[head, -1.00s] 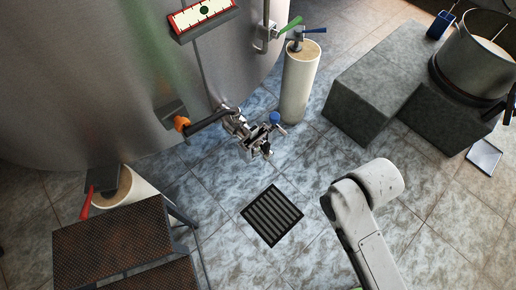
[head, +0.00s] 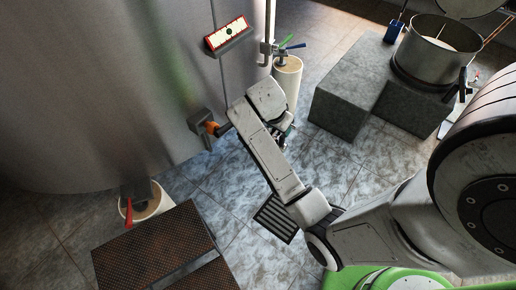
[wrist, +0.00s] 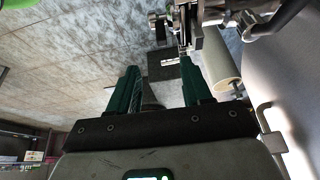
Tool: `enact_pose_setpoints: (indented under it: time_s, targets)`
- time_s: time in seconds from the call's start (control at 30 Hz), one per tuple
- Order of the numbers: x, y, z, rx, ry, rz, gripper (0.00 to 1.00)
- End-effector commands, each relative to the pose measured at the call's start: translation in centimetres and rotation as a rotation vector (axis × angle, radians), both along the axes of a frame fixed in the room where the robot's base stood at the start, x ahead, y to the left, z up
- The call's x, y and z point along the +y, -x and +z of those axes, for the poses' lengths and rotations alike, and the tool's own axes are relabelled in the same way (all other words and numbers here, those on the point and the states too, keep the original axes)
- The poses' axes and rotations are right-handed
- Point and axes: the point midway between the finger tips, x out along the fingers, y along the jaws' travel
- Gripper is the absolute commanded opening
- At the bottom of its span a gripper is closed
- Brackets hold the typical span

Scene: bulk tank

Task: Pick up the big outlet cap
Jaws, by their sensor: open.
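The tank outlet's metal fittings (wrist: 192,22) show at the top of the wrist view, just beyond my fingertips. I cannot single out the big outlet cap among them. In the head view my forearm covers most of the outlet.
The steel tank (head: 110,80) fills the left. A cream leg (head: 287,82) stands behind my arm. Grey blocks (head: 345,105) carry a steel pot (head: 436,50) at right. A floor drain (head: 273,217) lies below my arm. Dark steps (head: 150,245) stand at front left. Tiled floor is open between.

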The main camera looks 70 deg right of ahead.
Motion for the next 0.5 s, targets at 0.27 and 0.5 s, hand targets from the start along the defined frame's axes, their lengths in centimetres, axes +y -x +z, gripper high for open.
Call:
enact_pose_setpoints:
  time_s: [0.27, 0.5]
  targets:
    - [-1.5, 0.3, -3.8, 0.001, -0.002, -0.003, 0.49]
    - [-2.1, 0.4, -5.3, 0.001, -0.002, -0.001, 0.49]
